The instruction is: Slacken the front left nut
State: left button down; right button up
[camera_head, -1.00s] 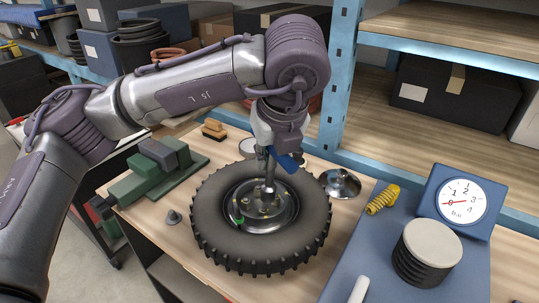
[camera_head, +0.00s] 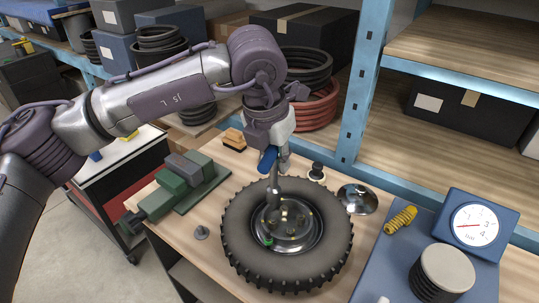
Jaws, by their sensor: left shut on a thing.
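A black tyre (camera_head: 240,245) on a silver rim lies flat on the wooden bench. Several brass-coloured nuts (camera_head: 300,216) sit around its hub, and a small green piece (camera_head: 267,240) shows at the hub's front left. My left gripper (camera_head: 275,162) is above the wheel's back left part, shut on a tool with a blue handle (camera_head: 267,160) and a grey metal shaft (camera_head: 274,198). The shaft points down at the left side of the hub. I cannot tell whether its lower end touches a nut. My right gripper is not in view.
A green block fixture (camera_head: 170,190) stands left of the wheel. A metal bowl (camera_head: 357,199) is at its back right. A blue shelf post (camera_head: 358,110) rises behind.

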aim_at(277, 187)
pick_arm(q)
jog(key=shift+f+b, duration=0.4)
jog(key=shift+f, duration=0.55)
jog(key=shift+f+b, duration=0.65)
jog(key=shift+f, duration=1.2)
jog(key=shift+f+b, duration=0.15)
jog(key=shift+b, duration=0.4)
jog(key=shift+f+b, duration=0.1)
jog(key=shift+b, duration=0.45)
jog(key=shift+f, duration=0.15)
jog(key=shift+f+b, duration=0.2)
jog(key=shift+b, duration=0.3)
jog(key=shift+f+b, duration=0.25)
jog(key=shift+b, duration=0.1)
